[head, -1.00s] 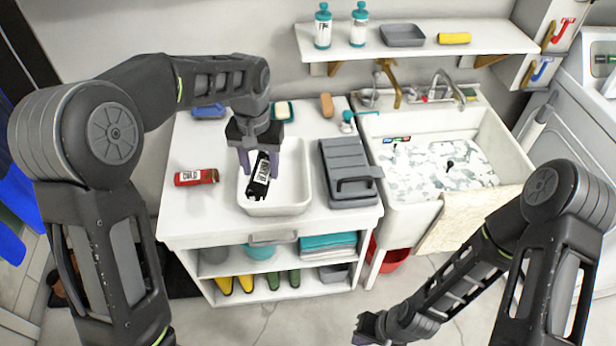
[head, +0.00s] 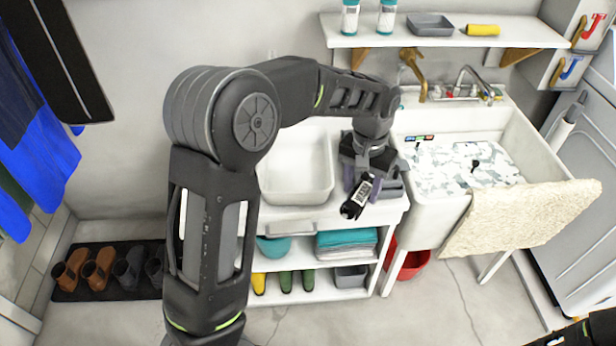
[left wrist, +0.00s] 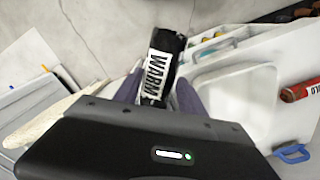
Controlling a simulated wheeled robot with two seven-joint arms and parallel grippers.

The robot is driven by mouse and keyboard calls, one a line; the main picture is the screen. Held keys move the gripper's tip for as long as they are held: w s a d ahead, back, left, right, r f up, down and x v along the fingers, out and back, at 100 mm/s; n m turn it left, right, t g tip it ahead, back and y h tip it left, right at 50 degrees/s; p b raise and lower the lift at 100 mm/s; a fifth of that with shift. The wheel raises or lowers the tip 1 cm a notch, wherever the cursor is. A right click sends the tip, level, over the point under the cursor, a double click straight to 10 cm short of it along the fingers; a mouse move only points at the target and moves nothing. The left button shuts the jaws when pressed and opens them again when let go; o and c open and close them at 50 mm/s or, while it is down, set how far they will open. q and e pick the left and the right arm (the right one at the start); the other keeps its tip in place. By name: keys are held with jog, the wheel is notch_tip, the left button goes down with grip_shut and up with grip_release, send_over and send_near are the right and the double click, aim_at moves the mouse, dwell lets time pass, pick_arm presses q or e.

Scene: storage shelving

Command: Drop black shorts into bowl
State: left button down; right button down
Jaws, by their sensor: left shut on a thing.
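A black rolled bundle (head: 357,198) with a white label reading "WARM" is shut in my left gripper (head: 362,182). It looks like folded cloth, but I cannot tell for sure that it is shorts. In the left wrist view the bundle (left wrist: 160,66) sits between the fingers, its label facing the camera. In the head view it hangs tilted near the counter's front right corner, right of the white basin (head: 297,195). The basin looks empty and also shows in the left wrist view (left wrist: 238,85). A small teal bowl (head: 276,247) stands on the shelf below.
A sink (head: 424,200) with cloudy water stands right of the counter, a beige towel (head: 520,218) over its front. My left gripper partly hides a dark grey box on the counter. A red roll (left wrist: 300,89) lies beyond the basin in the left wrist view. Shoes (head: 98,270) stand at left.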

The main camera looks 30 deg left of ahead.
notch_tip(320, 180, down, 6)
jog(key=b, duration=0.5)
jog(key=shift+f+b, duration=0.2)
jog(key=shift+b, duration=0.1)
jog(key=shift+r, duration=0.15)
